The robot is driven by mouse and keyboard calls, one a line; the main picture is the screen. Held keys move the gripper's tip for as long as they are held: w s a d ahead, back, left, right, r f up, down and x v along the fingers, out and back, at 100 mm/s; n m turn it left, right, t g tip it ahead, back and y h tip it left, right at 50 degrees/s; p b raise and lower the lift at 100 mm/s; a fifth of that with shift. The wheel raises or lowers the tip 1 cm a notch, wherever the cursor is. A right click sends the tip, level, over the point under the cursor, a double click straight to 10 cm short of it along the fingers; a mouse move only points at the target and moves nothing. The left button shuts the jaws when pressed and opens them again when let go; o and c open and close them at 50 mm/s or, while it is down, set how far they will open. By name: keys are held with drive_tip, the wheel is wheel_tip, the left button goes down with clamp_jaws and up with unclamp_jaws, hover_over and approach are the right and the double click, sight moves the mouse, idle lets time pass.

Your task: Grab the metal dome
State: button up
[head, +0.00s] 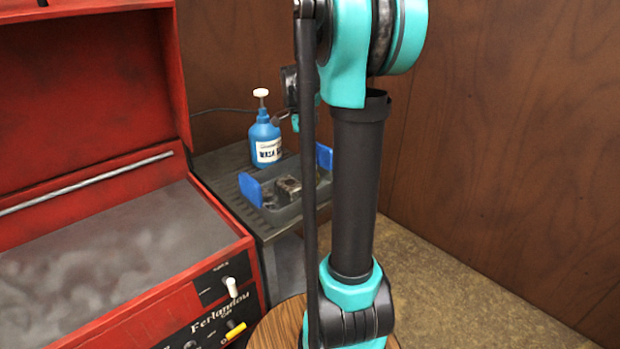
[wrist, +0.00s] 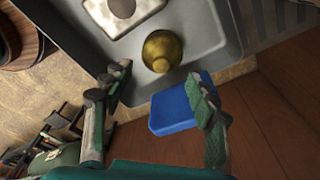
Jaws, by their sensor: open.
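The metal dome (wrist: 162,50) is a round, brassy piece in the wrist view. It lies in a grey tray (wrist: 205,62), close to a blue tray handle (wrist: 174,110). My gripper (wrist: 165,88) is open and empty, its two fingers spread left and right below the dome in the picture. No contact with the dome shows. In the head view the grey tray (head: 290,212) stands on a dark side table, with metal parts in it. My arm covers part of that tray, and I cannot pick out the dome there.
A light metal block (wrist: 122,12) sits beside the dome in the tray. In the head view a blue pump bottle (head: 265,135) stands behind the tray on the ridged table (head: 222,170). An open red machine (head: 90,90) is at the left, and a wooden wall (head: 520,130) rises at the right.

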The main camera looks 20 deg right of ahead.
sight(310, 175)
drive_tip(key=shift+d+f, duration=0.2)
drive_tip(key=shift+f, duration=2.45)
drive_tip(key=c, duration=0.9)
drive_tip(key=shift+r, duration=0.15)
